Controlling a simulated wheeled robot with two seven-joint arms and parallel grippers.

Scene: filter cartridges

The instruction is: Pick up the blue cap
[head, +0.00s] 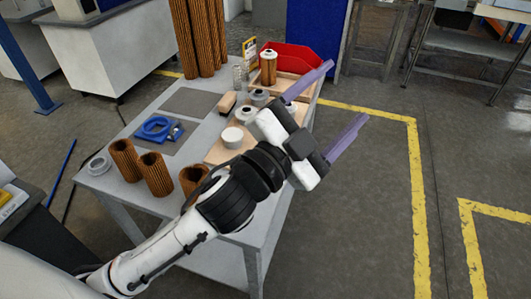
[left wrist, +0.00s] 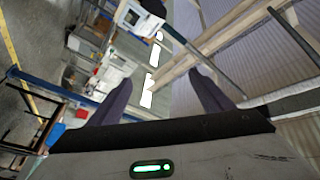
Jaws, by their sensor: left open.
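In the head view, a blue ring-shaped piece (head: 153,128) lies on a dark grey mat (head: 145,146) on the table, with a smaller blue piece (head: 176,132) beside it. I cannot tell for sure which of these is the blue cap. My left gripper (head: 349,91) is open and empty, with its purple fingers spread past the table's right edge, well to the right of the blue pieces. In the left wrist view, the fingers (left wrist: 160,80) are apart with only distant room between them; no blue cap is recognisable there. My right gripper is not in view.
Brown pleated cartridges (head: 155,174) stand along the table's front edge, and tall ones (head: 197,38) at the back. A white cup-like piece (head: 232,137) and grey caps (head: 259,97) sit by my left arm. A red bin (head: 291,57) is at the back right.

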